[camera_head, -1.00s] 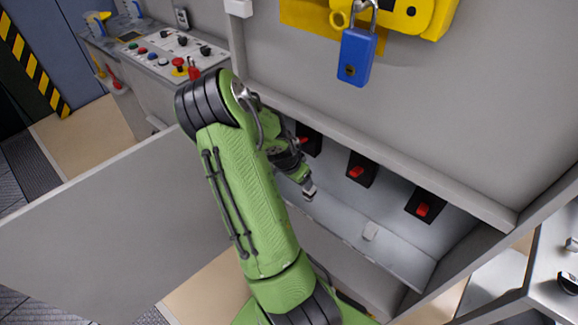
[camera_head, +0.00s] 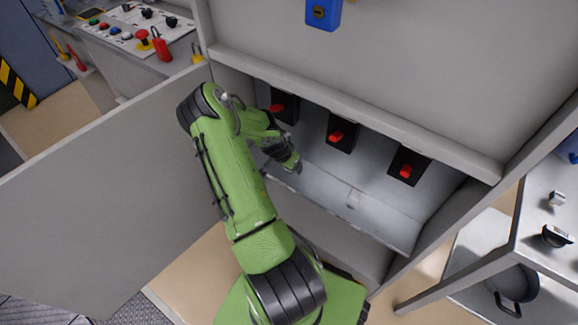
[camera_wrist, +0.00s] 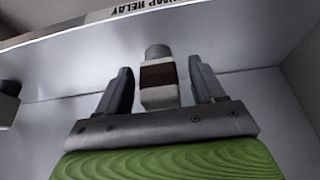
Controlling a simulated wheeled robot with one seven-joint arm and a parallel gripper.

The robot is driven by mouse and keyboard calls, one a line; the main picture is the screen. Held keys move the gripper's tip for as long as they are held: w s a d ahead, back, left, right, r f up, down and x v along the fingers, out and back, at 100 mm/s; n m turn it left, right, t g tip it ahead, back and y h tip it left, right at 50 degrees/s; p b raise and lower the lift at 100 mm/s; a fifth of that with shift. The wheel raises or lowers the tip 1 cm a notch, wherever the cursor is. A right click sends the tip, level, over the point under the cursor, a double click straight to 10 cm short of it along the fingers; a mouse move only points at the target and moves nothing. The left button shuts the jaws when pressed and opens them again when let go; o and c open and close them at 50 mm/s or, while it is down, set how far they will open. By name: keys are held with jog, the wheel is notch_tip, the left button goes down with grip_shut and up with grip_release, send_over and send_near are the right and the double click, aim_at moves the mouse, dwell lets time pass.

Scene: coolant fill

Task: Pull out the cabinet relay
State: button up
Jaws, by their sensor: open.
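In the wrist view a small block (camera_wrist: 158,82), white with a brown band and a grey top, stands between the two fingers of my gripper (camera_wrist: 162,92). I take it to be the relay; a label reading "...MP RELAY" is on the ledge above it. The fingers are open, with a gap visible on each side of the block. In the head view my gripper (camera_head: 295,166) is inside the open cabinet, low and left of centre. There the block is hidden by my gripper and arm.
Black switches with red levers (camera_head: 337,136) line the cabinet's back wall. The cabinet door (camera_head: 110,195) stands open at left. A metal cart (camera_head: 540,230) is at right.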

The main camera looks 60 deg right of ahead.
jog(key=shift+f, duration=0.15)
jog(key=c, duration=0.9)
jog(key=o, duration=0.4)
jog(key=c, duration=0.3)
jog(key=shift+c, duration=0.2)
jog(key=shift+r, duration=0.3)
jog(key=shift+r+p, duration=1.35)
jog(key=shift+r, duration=0.95)
